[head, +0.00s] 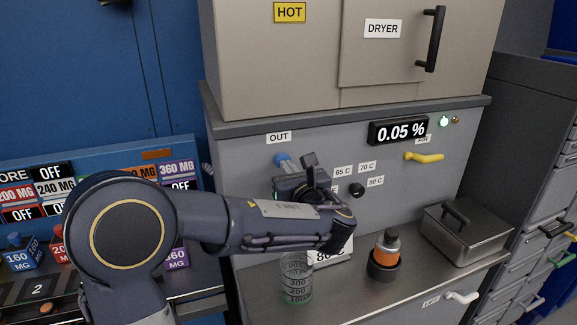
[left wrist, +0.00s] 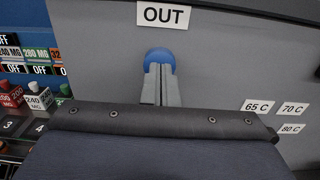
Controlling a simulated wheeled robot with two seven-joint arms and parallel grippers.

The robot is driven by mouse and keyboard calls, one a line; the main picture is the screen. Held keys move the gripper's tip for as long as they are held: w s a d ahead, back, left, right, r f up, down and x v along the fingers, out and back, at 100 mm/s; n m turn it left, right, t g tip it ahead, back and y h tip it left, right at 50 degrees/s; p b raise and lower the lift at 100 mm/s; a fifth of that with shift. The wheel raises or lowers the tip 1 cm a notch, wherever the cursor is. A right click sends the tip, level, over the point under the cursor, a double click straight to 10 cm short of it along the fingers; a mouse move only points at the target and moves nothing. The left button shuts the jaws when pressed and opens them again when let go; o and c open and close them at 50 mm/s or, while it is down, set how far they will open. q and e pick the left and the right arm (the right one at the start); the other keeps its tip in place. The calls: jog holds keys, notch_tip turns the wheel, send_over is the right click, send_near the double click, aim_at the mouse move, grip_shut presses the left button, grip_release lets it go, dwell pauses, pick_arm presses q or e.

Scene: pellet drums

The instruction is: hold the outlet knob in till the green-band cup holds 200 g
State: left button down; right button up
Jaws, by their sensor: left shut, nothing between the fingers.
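The blue outlet knob (head: 283,160) is on the grey dryer front, under the OUT label (head: 279,137). It also shows in the left wrist view (left wrist: 160,56). My left gripper (head: 285,171) is shut and empty, its fingertips at the knob's lower front. They overlap the knob in the left wrist view; I cannot tell whether they press it in. A clear cup (head: 296,280) with graduation marks and a greenish band low down stands on the steel counter below my left forearm. Its contents are unclear. My right gripper is not in view.
A white sign (head: 330,257) behind the cup is partly hidden by my arm. An orange-banded bottle (head: 386,250) and a lidded steel box (head: 468,232) stand to the right. The dryer display (head: 398,131) reads 0.05 %. Coloured dispensers (head: 22,255) stand left.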

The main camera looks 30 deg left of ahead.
pick_arm(q)
jog(key=shift+x, duration=0.9)
jog(key=shift+s+d+r, duration=0.1)
jog(key=shift+r, duration=0.2)
dwell(2.4)
